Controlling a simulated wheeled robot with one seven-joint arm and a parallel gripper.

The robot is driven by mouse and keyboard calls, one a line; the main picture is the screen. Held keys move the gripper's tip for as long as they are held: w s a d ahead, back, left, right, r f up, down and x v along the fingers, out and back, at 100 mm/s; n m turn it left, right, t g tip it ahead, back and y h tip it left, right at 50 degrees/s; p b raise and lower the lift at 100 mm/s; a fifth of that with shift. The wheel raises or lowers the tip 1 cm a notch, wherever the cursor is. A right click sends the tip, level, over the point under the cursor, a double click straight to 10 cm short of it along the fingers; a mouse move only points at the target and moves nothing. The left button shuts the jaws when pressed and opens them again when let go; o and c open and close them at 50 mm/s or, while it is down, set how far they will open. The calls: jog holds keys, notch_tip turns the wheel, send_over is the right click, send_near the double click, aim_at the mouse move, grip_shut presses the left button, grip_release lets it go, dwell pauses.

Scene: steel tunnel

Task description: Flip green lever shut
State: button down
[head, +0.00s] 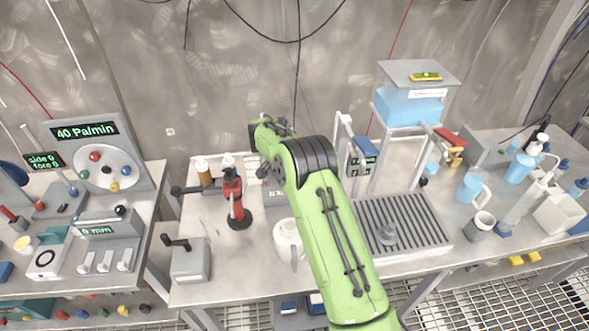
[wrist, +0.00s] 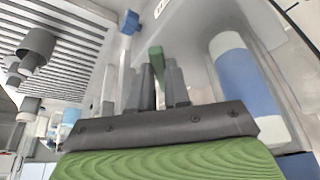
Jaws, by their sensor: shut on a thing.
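The green lever (wrist: 157,60) shows in the wrist view as a short green bar just beyond the fingertips. My gripper (wrist: 160,82) has its dark fingers closed on the lever's near end, one finger on each side. How far the lever is turned cannot be told. In the head view my green arm reaches over the bench, and its bulk hides both the fingers and the green lever.
A slotted drip tray (head: 395,226) lies right of my arm, with a blue water tank (head: 408,107) above. A white mug (head: 287,240), a red hand press (head: 234,196) and a grey box (head: 190,262) stand left. Bottles crowd the right; a blue-and-white cylinder (wrist: 246,75) is beside my fingers.

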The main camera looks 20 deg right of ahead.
jog(key=c, duration=1.1)
grip_release()
jog(key=p+v, duration=0.1)
jog(key=v, duration=1.4)
jog(key=shift+a+r+p, duration=0.15)
jog(key=shift+r+p, duration=0.2)
jog(key=shift+r, duration=0.05)
